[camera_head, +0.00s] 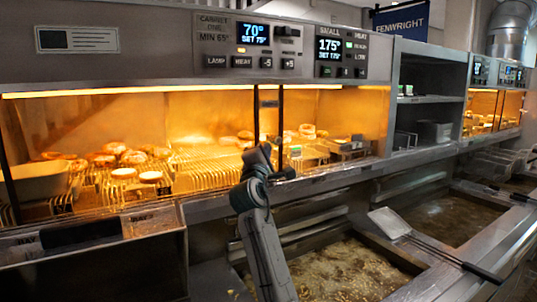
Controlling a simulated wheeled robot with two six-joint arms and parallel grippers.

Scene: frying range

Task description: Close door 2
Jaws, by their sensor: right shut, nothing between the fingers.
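A lit heated cabinet (190,93) runs across the left and middle of the view, with a warm orange interior. Dark upright edges (256,118) stand across its front near the middle, beside a glassy panel (345,115). I cannot tell which part is door 2, nor read a door number. My right arm rises from the bottom middle. My right gripper (284,174) is shut and empty, in front of the cabinet's lower edge near the upright edges. I cannot tell whether it touches them. My left gripper is not in view.
Buns (122,155) and wire racks (200,170) are inside the cabinet. Fryer vats (345,268) with oil lie below at the right. A flat metal scoop (390,223) with a dark handle rests across the vat edge. Open shelves (430,98) stand right of the cabinet.

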